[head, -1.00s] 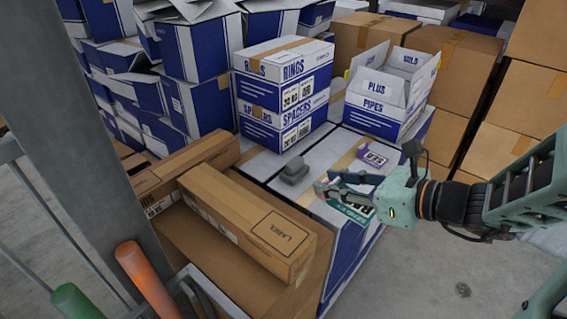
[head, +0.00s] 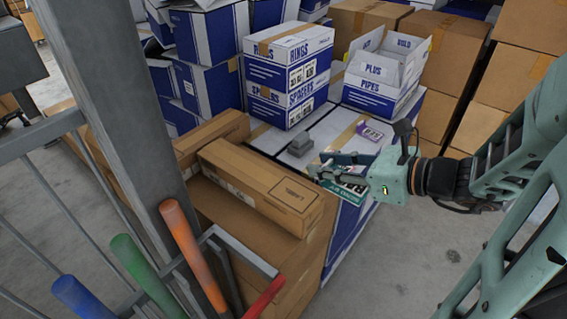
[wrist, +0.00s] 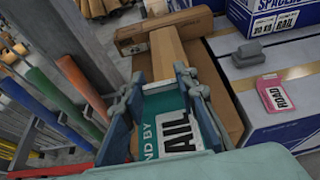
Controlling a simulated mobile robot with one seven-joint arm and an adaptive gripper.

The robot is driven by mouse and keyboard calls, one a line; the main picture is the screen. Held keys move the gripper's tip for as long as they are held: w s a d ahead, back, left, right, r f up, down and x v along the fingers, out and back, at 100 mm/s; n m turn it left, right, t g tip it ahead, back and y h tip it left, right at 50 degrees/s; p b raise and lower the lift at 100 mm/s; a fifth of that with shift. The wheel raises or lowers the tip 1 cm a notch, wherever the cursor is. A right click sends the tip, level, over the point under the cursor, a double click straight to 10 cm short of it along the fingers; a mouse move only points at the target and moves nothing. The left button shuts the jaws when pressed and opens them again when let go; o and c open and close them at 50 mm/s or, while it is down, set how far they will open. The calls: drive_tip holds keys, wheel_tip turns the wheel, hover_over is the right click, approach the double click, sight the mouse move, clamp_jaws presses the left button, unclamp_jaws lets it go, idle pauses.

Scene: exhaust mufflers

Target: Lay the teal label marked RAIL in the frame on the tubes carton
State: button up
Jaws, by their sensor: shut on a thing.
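My gripper (head: 330,171) is shut on the teal label (head: 346,190), which also shows between the fingers in the wrist view (wrist: 180,130) with RAIL on a white patch. The label is held tilted, in the air. A long brown carton (head: 245,172), which I take for the tubes carton, lies on a larger brown carton at centre. The dark outlined frame marked LABEL (head: 294,194) is on its top at the near right end. My gripper is above and to the right of that frame in the head view. In the wrist view the gripper and label cover the carton's near end (wrist: 168,50).
A grey block (head: 300,144) and a purple-pink label (head: 369,133) lie on the blue-white cartons behind. RINGS and SPACERS boxes (head: 288,75) and an open PIPES carton (head: 383,85) stand there. A grey post (head: 115,120) and coloured bars (head: 195,258) stand at left.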

drive_tip(key=d+f+b+x, duration=0.1)
drive_tip(key=b+x, duration=0.4)
drive_tip(key=x, duration=0.4)
drive_tip(key=b, duration=0.5)
hover_over(280, 186)
drive_tip(key=f, duration=0.4)
drive_tip(key=shift+s+d+f, duration=0.2)
drive_tip(key=shift+f, duration=0.2)
drive_tip(key=shift+w+a+f, duration=0.1)
drive_tip(key=shift+a+f, duration=0.05)
drive_tip(key=shift+f, duration=0.1)
drive_tip(key=shift+w+a+f+b, duration=0.1)
drive_tip(key=shift+w+f+b, duration=0.05)
drive_tip(key=shift+f+b, duration=1.4)
drive_tip(key=shift+f, duration=0.15)
drive_tip(key=shift+f, duration=0.15)
drive_tip(key=o, duration=0.7)
